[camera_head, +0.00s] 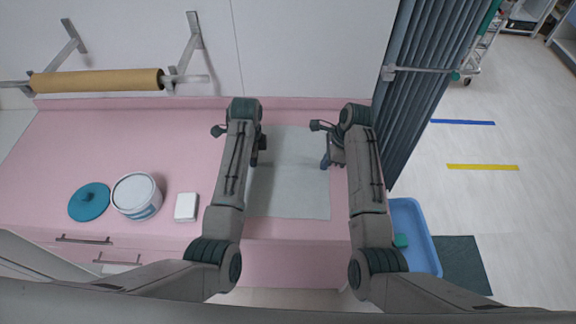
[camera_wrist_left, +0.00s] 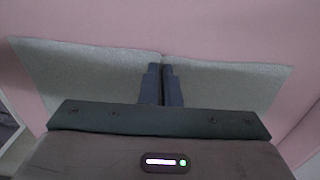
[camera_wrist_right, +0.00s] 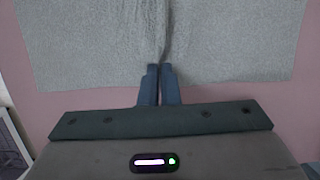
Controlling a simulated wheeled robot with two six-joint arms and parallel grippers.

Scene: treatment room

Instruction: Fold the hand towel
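The hand towel (camera_head: 295,182) is a pale grey cloth spread on the pink counter between my two arms. Its left side is partly hidden by my left arm in the head view. My left gripper (camera_wrist_left: 163,68) is over the towel near one edge, with its fingers close together and a small crease between the tips; it seems to pinch the cloth. My right gripper (camera_wrist_right: 160,68) is at the opposite edge, at the towel's right side in the head view. Its fingers are close together, and a clear crease runs from the tips into the cloth.
On the pink counter (camera_head: 70,140) to the left are a white tub (camera_head: 136,194), a teal lid (camera_head: 89,202) and a white block (camera_head: 186,207). A paper roll (camera_head: 97,80) hangs on the wall. A grey curtain (camera_head: 425,80) and a blue bin (camera_head: 418,225) are right of the counter.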

